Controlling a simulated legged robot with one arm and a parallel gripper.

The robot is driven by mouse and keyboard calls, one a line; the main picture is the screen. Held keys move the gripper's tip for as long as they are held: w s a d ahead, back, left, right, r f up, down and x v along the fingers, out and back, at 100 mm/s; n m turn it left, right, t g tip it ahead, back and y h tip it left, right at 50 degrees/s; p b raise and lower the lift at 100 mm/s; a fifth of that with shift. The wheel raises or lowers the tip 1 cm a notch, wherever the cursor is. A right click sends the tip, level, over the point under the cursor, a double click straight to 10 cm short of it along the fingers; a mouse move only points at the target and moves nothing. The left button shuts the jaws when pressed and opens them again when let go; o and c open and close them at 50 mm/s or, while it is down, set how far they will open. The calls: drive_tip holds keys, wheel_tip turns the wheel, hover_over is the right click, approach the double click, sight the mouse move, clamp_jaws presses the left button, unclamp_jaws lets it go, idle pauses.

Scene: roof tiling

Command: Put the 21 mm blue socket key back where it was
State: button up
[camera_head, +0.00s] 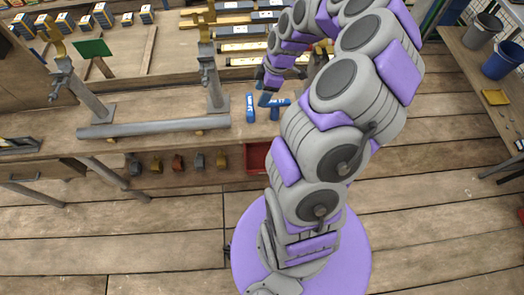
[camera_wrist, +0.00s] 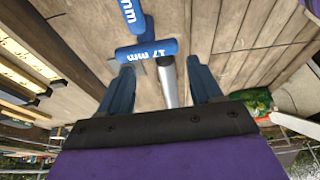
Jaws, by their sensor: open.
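Two socket keys with blue handles lie on the wooden bench. One handle (camera_wrist: 147,51) crosses in front of my gripper in the wrist view and reads 17 mm; it also shows in the head view (camera_head: 280,103). A metal shaft (camera_wrist: 168,84) shows below it, between my fingers. The other blue handle (camera_wrist: 132,14) lies beyond it and also shows in the head view (camera_head: 251,108); only "mm" is readable, so I cannot tell its size. My gripper (camera_wrist: 161,80) is open, its fingers on either side of the shaft and apart from it. It also shows in the head view (camera_head: 267,91).
A grey metal bar (camera_head: 155,127) with upright posts stands left of the keys. A red bin (camera_head: 257,158) sits below the bench edge. Battens and boxed items lie at the back. Buckets (camera_head: 503,58) stand on a right-hand bench.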

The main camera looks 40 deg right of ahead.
drive_tip(key=s+a+r+m+g+h, duration=0.1)
drive_tip(key=s+a+r+m, duration=0.1)
drive_tip(key=s+a+r, duration=0.35)
drive_tip(key=s+a+r+m+g, duration=0.1)
drive_tip(key=s+a+r, duration=0.2)
drive_tip(key=a+r, duration=0.6)
drive_tip(key=s+a+m+h, duration=0.1)
drive_tip(key=s+a+m, duration=0.2)
drive_tip(key=s, duration=0.6)
drive_tip(key=s+a+r+m+g+h, duration=0.1)
drive_tip(key=s+a+m, duration=0.2)
drive_tip(key=s+m, duration=0.3)
drive_tip(key=s, duration=0.3)
drive_tip(key=shift+s+a+g, duration=0.2)
drive_tip(key=shift+a+g, duration=0.1)
drive_tip(key=shift+a, duration=0.1)
